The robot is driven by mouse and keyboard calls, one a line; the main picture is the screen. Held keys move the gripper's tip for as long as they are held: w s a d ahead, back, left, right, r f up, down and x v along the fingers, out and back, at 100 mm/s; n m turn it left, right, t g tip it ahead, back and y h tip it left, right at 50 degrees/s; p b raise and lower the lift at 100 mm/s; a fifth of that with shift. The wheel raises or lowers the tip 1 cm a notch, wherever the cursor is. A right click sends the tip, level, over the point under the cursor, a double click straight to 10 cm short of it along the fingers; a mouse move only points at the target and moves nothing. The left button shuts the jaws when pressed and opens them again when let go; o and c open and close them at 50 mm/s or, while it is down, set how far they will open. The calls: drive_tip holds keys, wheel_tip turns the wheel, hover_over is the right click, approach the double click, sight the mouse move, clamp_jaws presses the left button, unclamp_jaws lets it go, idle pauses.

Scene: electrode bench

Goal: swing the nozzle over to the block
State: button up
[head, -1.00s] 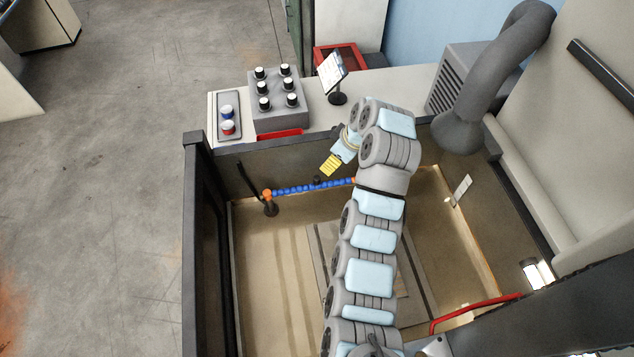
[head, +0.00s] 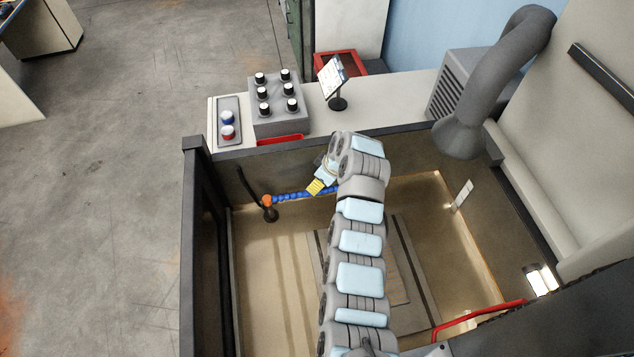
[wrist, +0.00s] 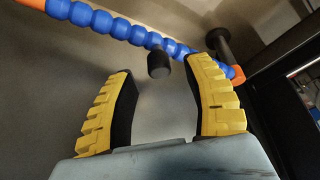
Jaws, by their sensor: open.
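The nozzle is a blue segmented hose (head: 290,196) with an orange joint (head: 267,200) at its left end, on a dark post (head: 270,214) inside the tank; its right end is hidden behind my arm. In the wrist view the blue hose (wrist: 110,24) crosses the top, and a black knob (wrist: 158,64) projects from it. My gripper (head: 315,187) has yellow fingers and is beside the hose. In the wrist view my gripper (wrist: 161,70) is open and empty, the knob showing between its fingertips. A flat plate (head: 412,262) lies on the tank floor, partly hidden by my arm; I cannot make out a separate block.
The tank has dark walls (head: 193,240) around it. Behind it a counter holds a grey knob box (head: 279,115), a button panel (head: 228,117) and a small tablet on a stand (head: 333,76). A thick grey duct (head: 490,75) stands at right. The tank's left floor is clear.

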drive_tip(key=shift+x, duration=1)
drive_tip(key=shift+f, duration=0.1)
clamp_jaws()
